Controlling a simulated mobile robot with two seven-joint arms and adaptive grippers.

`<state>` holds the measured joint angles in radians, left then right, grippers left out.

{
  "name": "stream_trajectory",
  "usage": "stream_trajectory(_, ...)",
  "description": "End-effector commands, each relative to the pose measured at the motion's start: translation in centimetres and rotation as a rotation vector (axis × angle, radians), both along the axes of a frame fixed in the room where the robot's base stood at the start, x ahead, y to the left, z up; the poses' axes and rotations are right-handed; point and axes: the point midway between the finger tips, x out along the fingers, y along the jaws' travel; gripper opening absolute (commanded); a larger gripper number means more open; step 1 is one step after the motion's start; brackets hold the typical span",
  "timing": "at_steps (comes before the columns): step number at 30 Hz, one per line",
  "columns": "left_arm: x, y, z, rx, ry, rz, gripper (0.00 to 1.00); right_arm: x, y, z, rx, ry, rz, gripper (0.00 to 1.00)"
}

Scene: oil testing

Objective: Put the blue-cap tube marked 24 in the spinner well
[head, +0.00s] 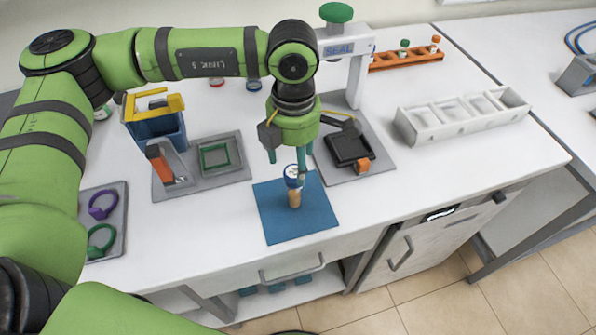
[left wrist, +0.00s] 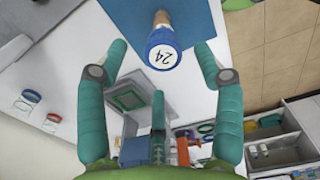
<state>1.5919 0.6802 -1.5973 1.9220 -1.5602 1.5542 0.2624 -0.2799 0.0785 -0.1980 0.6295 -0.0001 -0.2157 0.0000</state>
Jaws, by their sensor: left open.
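The blue-cap tube (head: 293,190) stands upright on a blue mat (head: 268,222) near the table's front. Its body is amber, and its cap (left wrist: 163,50), white on top with a blue rim, reads 24 in the left wrist view. My left gripper (head: 289,160) points down over it, fingers open and spread around the cap. In the left wrist view the cap lies between the fingertips, with gaps on both sides, so it is not gripped. I cannot tell which fixture is the spinner well. My right gripper is not in view.
A press marked SEAL (head: 356,75) stands behind my left gripper. A blue holder with a yellow top (head: 158,122) and a grey tray (head: 217,158) are left. A white compartment bin (head: 462,116) and an orange rack (head: 405,58) are right. The tabletop right of the mat is clear.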

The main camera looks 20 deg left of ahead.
Motion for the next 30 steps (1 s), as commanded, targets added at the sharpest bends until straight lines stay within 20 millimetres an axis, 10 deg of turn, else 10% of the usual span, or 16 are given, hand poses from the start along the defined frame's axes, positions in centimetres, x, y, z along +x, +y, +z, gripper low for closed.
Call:
stream_trajectory(8,0.1,0.1,-3.3,0.001,0.003,-0.001,0.68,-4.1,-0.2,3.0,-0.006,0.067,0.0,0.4)
stream_trajectory(20,0.2,0.0,-5.5,-0.001,-0.001,-0.001,0.68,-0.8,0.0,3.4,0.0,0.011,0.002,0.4)
stream_trajectory(25,0.2,0.0,-5.5,-0.001,-0.001,-0.001,0.04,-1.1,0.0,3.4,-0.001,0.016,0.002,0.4)
stream_trajectory(30,0.2,0.0,-5.4,-0.001,-0.001,-0.001,0.0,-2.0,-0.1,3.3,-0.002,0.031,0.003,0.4)
